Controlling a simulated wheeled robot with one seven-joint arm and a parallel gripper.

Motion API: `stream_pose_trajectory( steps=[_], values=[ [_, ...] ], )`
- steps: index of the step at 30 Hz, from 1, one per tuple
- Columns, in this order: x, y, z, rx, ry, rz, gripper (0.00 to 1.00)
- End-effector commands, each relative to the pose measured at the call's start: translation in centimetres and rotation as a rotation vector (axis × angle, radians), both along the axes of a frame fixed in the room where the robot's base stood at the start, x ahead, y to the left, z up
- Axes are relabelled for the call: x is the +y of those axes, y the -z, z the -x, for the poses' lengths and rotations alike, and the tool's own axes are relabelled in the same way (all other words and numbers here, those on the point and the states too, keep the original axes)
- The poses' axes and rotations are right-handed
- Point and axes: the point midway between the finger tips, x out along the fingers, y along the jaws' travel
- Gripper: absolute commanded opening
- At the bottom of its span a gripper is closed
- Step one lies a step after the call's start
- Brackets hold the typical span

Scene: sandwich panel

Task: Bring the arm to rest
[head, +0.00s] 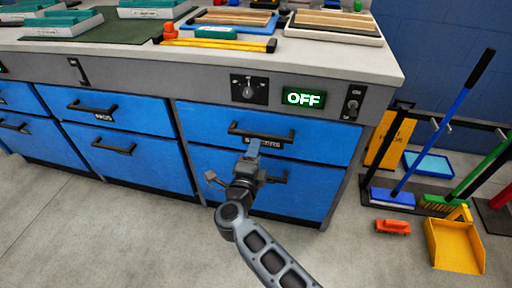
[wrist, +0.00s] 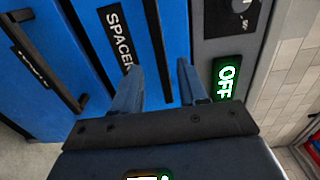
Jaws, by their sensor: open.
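My gripper (head: 252,148) is in front of the blue drawers of the workbench, near the handle of the upper right drawer (head: 312,137). The drawer label reading "SPACER" (wrist: 119,36) is partly cut off behind the left finger. My arm reaches up from the bottom of the head view. I cannot tell whether the fingertips touch the drawer front.
A green-lit "OFF" display (head: 304,98) sits between a rotary knob (head: 248,90) and a toggle switch (head: 352,105). Trays and tools lie on the worktop (head: 340,62). Brooms, a yellow dustpan (head: 454,246) and an orange object (head: 392,227) are at right. Floor at left is clear.

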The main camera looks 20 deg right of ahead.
Motion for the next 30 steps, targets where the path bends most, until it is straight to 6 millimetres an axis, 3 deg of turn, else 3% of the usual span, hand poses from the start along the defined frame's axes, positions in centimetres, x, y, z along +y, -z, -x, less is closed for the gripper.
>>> stream_pose_trajectory(
  steps=[11, 16, 20, 30],
  values=[
    [0.0, 0.0, 0.0, 0.000, -0.001, 0.000, 0.43],
    [-1.0, 0.4, 1.7, 0.004, -0.019, 0.054, 0.43],
    [-2.7, 0.8, 5.6, 0.014, -0.062, 0.174, 0.43],
    [-5.1, -0.1, 18.6, 0.100, -0.226, 0.564, 0.43]
  ],
)
